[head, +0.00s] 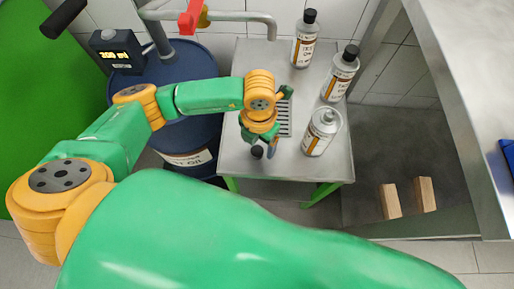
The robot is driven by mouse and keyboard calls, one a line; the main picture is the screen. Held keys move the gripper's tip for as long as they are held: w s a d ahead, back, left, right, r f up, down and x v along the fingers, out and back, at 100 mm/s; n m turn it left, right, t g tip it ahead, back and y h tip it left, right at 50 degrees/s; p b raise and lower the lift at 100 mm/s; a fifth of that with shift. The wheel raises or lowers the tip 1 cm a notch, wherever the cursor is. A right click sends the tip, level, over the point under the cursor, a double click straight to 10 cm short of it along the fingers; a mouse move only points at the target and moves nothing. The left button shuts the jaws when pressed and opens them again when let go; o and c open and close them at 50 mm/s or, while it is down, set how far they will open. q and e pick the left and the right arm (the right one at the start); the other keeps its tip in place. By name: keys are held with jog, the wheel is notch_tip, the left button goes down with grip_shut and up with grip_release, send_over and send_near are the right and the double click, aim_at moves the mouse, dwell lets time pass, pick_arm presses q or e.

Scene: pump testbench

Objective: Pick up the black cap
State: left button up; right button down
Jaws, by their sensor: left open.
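The black cap (257,152) lies on the metal table (235,170) near its front edge. My left gripper (265,145) points down over the table right at the cap, with its jaws open. One finger shows beside the cap on its right; the other is largely hidden by the wrist. I cannot tell whether the fingers touch the cap. A grey bottle (320,133) without a black cap stands to the right of the gripper. My right gripper is out of view.
Two more grey bottles with black caps, one at the back (304,45) and one at right (340,75), stand on the table. A slotted drain (285,118) is behind the gripper. A blue oil drum (195,165) with a pump stands left. A metal worktop (460,70) is at right.

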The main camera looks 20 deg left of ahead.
aim_at(257, 152)
pick_arm(q)
notch_tip(257, 152, down, 2)
jog(key=shift+f, duration=0.2)
grip_shut()
